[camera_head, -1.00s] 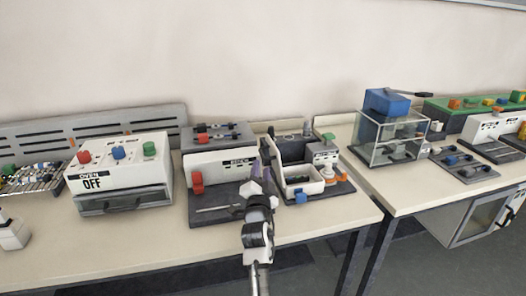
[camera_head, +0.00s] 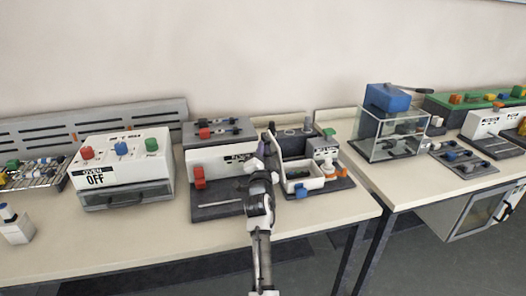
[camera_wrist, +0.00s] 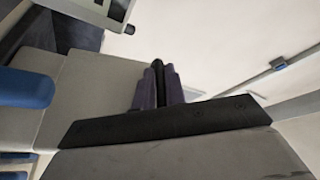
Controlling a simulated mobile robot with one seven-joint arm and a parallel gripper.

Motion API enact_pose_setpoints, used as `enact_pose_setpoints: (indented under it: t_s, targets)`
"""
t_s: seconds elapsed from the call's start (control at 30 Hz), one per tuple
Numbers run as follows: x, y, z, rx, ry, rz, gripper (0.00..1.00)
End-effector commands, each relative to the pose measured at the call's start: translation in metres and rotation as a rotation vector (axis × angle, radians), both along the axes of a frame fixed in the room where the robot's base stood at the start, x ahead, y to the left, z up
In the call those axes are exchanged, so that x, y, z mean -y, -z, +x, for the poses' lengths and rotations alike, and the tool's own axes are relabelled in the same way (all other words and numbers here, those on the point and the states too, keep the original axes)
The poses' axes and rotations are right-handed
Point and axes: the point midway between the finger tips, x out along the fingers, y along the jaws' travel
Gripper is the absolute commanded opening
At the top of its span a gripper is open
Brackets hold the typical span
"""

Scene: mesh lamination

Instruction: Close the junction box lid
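The junction box appears to be the small white open-topped box (camera_head: 302,188) on a dark base in the middle station, with small green parts inside and a blue block on its front. A dark grey panel (camera_head: 271,153) stands upright along its left side and looks like the raised lid. My gripper (camera_head: 261,158) is just left of this panel, with its fingers pointing away from me. Whether it touches the panel cannot be told. In the wrist view my gripper's purple-grey fingers (camera_wrist: 158,86) are close together, with nothing clearly held.
To the left stand a white press-like unit (camera_head: 222,162) with a red knob and an oven box (camera_head: 122,172) marked OFF. To the right are a white device (camera_head: 323,150) and, on the other table, a glass case (camera_head: 392,140). The table front (camera_head: 330,212) is clear.

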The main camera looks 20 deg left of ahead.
Motion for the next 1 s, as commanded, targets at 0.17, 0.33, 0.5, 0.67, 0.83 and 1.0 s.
enact_pose_setpoints:
  t_s: [0.17,0.33,0.5,0.67,0.83,1.0]
  targets:
    - [0.0,-0.001,0.0,0.002,-0.001,0.0,0.0]
    - [0.0,-0.001,0.0,0.001,-0.002,0.001,0.0]
    - [0.001,-0.002,0.001,-0.007,-0.001,0.017,0.0]
    - [0.006,-0.005,0.004,-0.039,-0.004,0.067,0.0]
    - [0.016,-0.011,0.011,-0.102,-0.004,0.165,0.0]
    - [0.03,-0.016,0.021,-0.188,-0.005,0.291,0.0]
